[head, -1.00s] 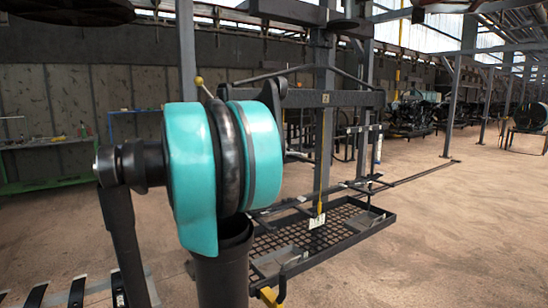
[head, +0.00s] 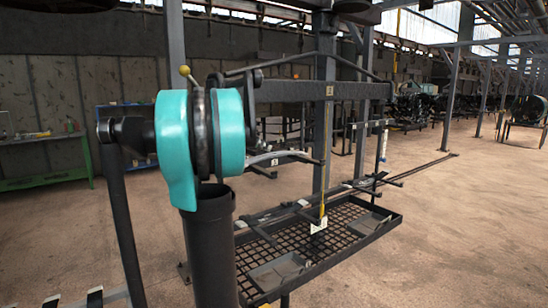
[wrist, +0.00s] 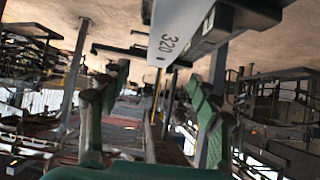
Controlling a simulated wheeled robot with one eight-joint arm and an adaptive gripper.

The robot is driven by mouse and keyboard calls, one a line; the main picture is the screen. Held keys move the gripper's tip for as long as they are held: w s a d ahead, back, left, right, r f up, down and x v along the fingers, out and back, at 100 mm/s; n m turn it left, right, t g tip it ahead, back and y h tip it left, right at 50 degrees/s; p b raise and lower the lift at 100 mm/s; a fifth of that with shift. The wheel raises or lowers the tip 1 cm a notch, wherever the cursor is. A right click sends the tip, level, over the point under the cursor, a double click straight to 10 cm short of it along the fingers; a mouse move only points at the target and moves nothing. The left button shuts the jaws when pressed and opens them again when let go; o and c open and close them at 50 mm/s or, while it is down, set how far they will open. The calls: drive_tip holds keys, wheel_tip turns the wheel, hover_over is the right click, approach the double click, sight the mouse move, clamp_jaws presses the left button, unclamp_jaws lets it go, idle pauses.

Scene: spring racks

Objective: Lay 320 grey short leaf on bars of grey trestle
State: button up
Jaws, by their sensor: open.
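The grey leaf marked 320 (wrist: 172,32) shows in the wrist view at the top, just beyond my fingertips, with dark bars beside it. My gripper (wrist: 158,80) has its green-padded fingers spread wide apart with nothing between them, and the leaf is clear of the pads. In the head view a light grey strip (head: 275,157) shows behind my teal arm joint, among dark bars (head: 310,160). It looks like the same leaf, but its number cannot be read there. My gripper is hidden in the head view. I cannot tell which bars belong to the grey trestle.
A dark post frame (head: 325,125) with a crossbeam stands behind my arm. A low mesh tray (head: 345,242) lies at its foot. A green bench (head: 45,183) stands at the left wall. The floor at the right is open.

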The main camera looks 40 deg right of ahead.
sight(274, 154)
drive_tip(key=x, duration=0.8)
drive_tip(key=shift+d+f, duration=0.15)
drive_tip(key=shift+f, duration=0.1)
clamp_jaws()
